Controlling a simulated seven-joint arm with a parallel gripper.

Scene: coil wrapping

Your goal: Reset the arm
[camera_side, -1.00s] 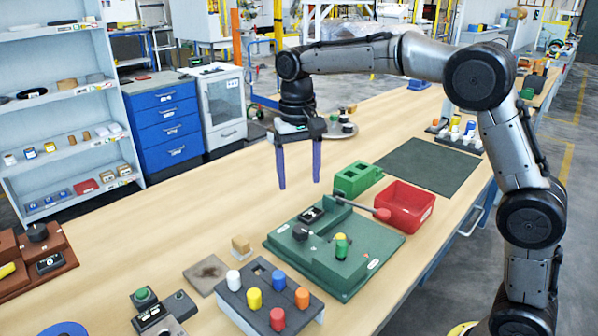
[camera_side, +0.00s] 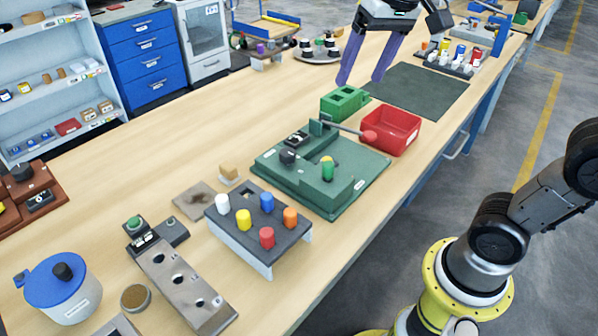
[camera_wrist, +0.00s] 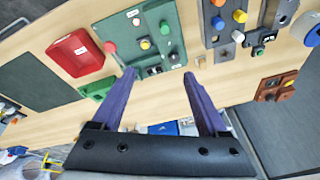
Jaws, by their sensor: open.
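My gripper (camera_side: 363,65) is open and empty, with its two purple fingers spread above the back part of the bench, near the green block. In the wrist view my gripper (camera_wrist: 160,78) shows both fingers apart with bare bench between them. Most of my upper arm is out of the side view.
A red bin (camera_side: 391,130) and green block (camera_side: 343,102) stand behind the station. A dark mat (camera_side: 418,90) lies further back. A rack (camera_side: 258,225) with several coloured pegs stands in front. A blue-lidded pot (camera_side: 62,290) is at front left.

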